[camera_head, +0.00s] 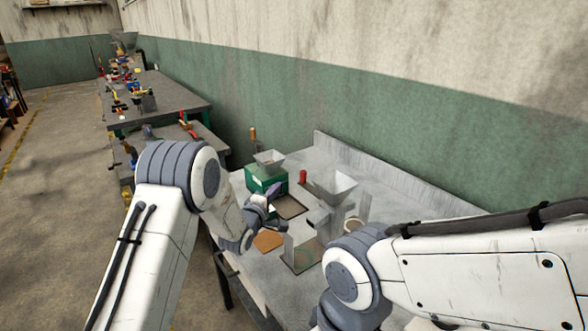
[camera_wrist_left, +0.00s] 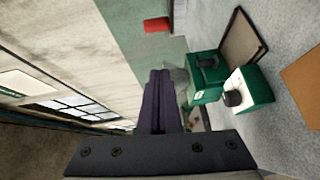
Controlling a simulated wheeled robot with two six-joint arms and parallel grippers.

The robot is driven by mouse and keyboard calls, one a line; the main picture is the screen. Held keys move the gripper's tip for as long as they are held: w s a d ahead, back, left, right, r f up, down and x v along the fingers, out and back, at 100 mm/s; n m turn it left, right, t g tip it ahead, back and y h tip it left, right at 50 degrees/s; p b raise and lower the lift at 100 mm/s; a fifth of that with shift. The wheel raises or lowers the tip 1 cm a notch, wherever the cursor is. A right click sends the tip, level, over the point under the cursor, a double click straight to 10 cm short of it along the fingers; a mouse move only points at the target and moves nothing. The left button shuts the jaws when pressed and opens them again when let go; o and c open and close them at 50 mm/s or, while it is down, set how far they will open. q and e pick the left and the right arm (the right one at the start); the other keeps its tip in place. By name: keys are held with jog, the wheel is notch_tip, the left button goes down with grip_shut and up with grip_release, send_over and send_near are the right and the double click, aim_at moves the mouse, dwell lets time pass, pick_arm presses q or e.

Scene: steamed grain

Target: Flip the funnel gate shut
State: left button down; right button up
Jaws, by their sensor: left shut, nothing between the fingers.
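A grey metal funnel (camera_head: 333,186) stands on the workbench, right of centre in the head view. A smaller metal hopper (camera_head: 269,158) sits on a green box (camera_head: 262,180) farther left. I cannot make out a gate on either funnel. My left gripper (camera_head: 274,194) is shut and empty, in front of the green box. In the left wrist view its dark fingers (camera_wrist_left: 160,78) lie together, with a grey surface (camera_wrist_left: 178,76) partly hidden behind them and green housings (camera_wrist_left: 255,86) to the right. My right gripper is out of view.
A red cylinder (camera_head: 303,177) stands between the funnels; it also shows in the left wrist view (camera_wrist_left: 156,25). An orange-brown mat (camera_head: 268,241) lies near the bench's front edge. A raised grey back edge (camera_head: 390,175) runs along the wall. My right arm covers the near right.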

pick_arm(q)
jog(key=shift+w+a+n+t, duration=0.3)
jog(key=shift+w+a, duration=0.15)
jog(key=shift+w, duration=0.1)
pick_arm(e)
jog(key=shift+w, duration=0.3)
pick_arm(q)
jog(key=shift+w, duration=0.15)
jog(key=w+d, duration=0.6)
jog(key=shift+w+d+p, duration=0.25)
jog(key=shift+p, duration=0.15)
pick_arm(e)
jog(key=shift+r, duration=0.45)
